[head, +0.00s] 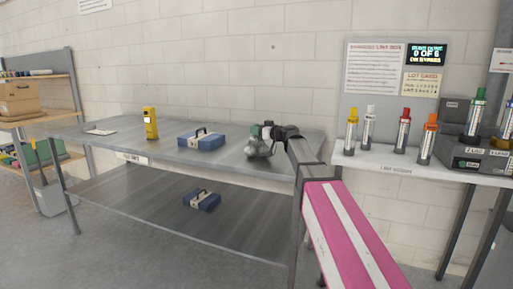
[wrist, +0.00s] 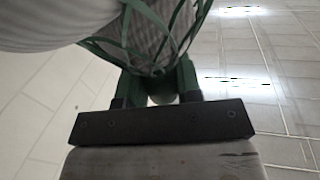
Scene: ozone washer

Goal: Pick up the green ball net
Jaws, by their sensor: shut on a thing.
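The green ball net (head: 258,148) shows in the head view at the right end of the upper metal shelf, as green strands around pale grey round contents. My gripper (head: 268,132) is at the top of it. In the wrist view, green strands of the net (wrist: 177,25) and a large pale ribbed round shape fill the top. My gripper (wrist: 157,78) is shut on the net there, with the strands between and in front of the fingers. The exact grip point is partly hidden. I cannot tell whether the net still touches the shelf.
On the same metal table (head: 100,145) are a yellow handheld device (head: 150,124) and a blue case (head: 201,139). Another blue case (head: 202,200) lies on the lower shelf. At right, a bench (head: 380,165) holds several capped cylinders beneath signs.

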